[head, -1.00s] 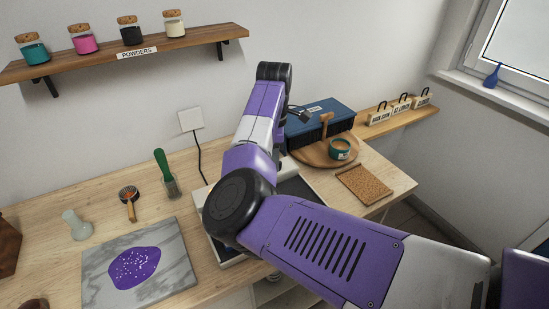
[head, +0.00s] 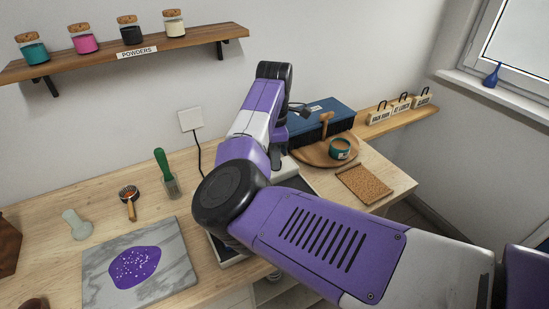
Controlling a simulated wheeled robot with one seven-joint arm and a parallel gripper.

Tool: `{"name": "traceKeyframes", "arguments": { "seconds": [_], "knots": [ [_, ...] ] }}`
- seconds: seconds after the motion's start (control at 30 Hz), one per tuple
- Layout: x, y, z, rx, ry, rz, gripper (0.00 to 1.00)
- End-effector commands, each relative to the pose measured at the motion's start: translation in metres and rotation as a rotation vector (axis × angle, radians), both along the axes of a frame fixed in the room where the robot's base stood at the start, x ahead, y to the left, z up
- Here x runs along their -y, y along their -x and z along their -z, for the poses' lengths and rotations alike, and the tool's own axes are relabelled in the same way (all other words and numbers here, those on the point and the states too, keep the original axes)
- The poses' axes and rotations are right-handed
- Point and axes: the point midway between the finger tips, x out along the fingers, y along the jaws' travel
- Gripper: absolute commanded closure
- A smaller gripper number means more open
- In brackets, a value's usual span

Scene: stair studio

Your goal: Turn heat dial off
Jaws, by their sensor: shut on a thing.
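A low appliance with a pale frame and a dark top (head: 296,184) sits on the wooden worktop, mostly covered by my purple and white arm. Only its right part and a strip at its lower left show. A black cord runs down from the white wall outlet (head: 190,119) behind my arm. I cannot make out the heat dial; it is hidden or out of view. My gripper's fingers are hidden behind my own arm, so I cannot see what they touch.
A marble slab (head: 180,270) with a purple slime patch lies left of the appliance.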

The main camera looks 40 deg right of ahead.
Motion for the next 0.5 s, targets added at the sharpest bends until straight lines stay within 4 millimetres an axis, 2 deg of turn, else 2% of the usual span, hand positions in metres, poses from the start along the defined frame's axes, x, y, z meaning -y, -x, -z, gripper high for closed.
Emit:
{"name": "traceKeyframes", "arguments": {
  "seconds": [0.5],
  "knots": [
    [-0.0014, 0.0013, -0.0008, 0.002, -0.001, -0.479, 1.0]
  ]
}}
